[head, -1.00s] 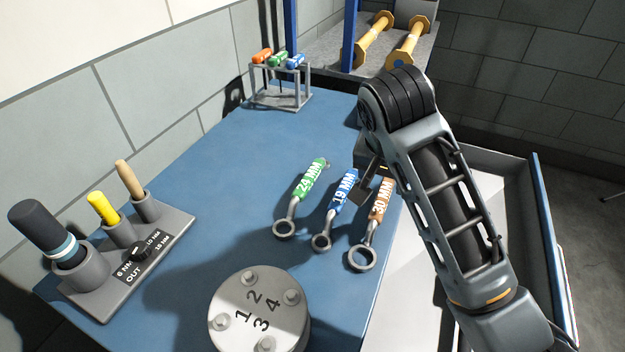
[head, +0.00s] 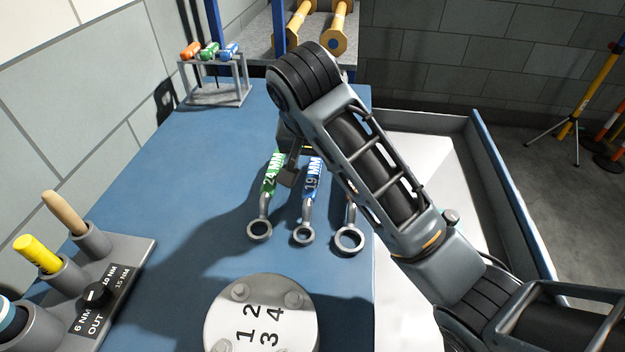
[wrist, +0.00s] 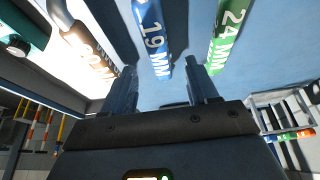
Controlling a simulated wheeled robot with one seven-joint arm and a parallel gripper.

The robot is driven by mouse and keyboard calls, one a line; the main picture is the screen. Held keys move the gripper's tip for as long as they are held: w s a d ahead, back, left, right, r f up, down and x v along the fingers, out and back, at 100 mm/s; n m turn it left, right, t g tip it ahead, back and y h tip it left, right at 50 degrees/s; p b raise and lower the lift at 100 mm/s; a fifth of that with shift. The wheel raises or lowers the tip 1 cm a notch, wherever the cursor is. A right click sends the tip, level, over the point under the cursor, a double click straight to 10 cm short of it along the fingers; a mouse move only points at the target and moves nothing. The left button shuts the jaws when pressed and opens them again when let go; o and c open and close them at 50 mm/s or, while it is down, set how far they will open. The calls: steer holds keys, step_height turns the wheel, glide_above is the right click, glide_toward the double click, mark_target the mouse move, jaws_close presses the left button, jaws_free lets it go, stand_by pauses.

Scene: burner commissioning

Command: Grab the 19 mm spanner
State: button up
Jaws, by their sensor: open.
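The 19 mm spanner (head: 309,190) has a blue handle and a grey ring end and lies on the blue bench top, between two others. In the wrist view its handle (wrist: 153,38) lines up with the gap between my fingers. My gripper (head: 290,172) is open and empty by the handle ends; in the wrist view its two fingers (wrist: 162,88) stand apart, and I cannot tell how high it is above the bench. The green 24 mm spanner (head: 267,195) is to the left. The 30 mm spanner (head: 349,238) is to the right, its handle hidden behind my arm.
A numbered round flange (head: 262,315) stands in front of the spanners. A holder with upright tools (head: 120,275) is at the left. A small rack of coloured-handled tools (head: 215,90) stands at the back. A pale tray (head: 425,160) adjoins the bench's right side.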

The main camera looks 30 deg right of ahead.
mark_target(313, 171)
steer(key=shift+d+f+b, duration=0.1)
steer(key=shift+f+b, duration=0.3)
steer(key=shift+f, duration=0.25)
steer(key=shift+x, duration=1.75)
jaws_close()
